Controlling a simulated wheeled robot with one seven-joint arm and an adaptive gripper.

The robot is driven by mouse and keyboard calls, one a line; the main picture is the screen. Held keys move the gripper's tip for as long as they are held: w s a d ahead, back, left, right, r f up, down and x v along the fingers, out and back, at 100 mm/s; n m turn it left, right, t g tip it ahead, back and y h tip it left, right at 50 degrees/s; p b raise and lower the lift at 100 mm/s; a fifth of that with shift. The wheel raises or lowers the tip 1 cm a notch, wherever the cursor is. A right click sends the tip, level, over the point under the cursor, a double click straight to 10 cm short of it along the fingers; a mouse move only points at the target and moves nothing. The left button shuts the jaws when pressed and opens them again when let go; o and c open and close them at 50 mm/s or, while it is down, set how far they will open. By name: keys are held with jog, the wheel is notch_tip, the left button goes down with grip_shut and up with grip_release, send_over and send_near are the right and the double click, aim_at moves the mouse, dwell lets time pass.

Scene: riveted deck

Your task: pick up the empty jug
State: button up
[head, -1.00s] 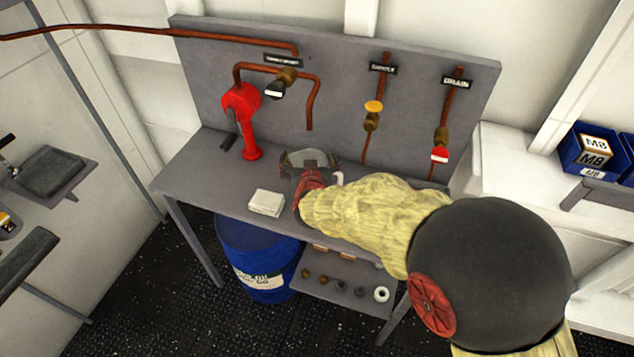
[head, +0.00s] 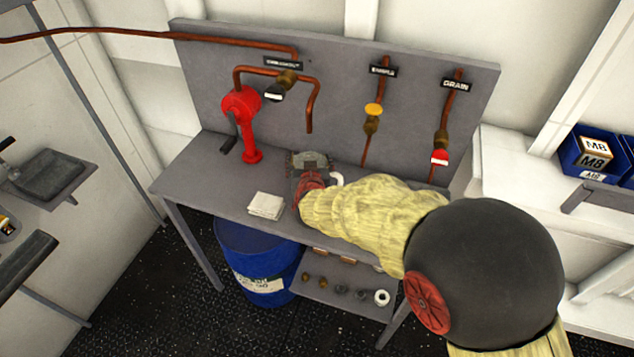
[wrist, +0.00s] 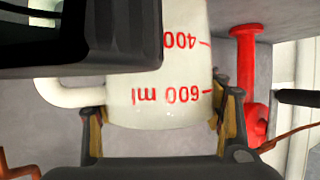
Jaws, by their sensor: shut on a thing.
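The empty jug (wrist: 160,90) is white with red volume marks, which read upside down in the wrist view. Its handle (wrist: 70,93) sticks out to the left there. My gripper (wrist: 163,122) has one finger on each side of the jug's body and is shut on it. In the head view my gripper (head: 309,163) is over the bench top and hides most of the jug. Only the jug's white handle (head: 337,179) shows clearly beside it. I cannot tell whether the jug's base touches the bench.
The grey bench (head: 205,178) carries a red hand pump (head: 243,120) and a folded white cloth (head: 266,205). Copper pipes and valves (head: 372,122) are on the backboard behind. A blue drum (head: 255,262) stands below. A lower shelf (head: 330,305) holds small fittings.

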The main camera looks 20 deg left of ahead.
jog(key=c, duration=0.5)
jog(key=shift+c, duration=0.4)
jog(key=shift+r, duration=0.15)
jog(key=shift+c, duration=0.2)
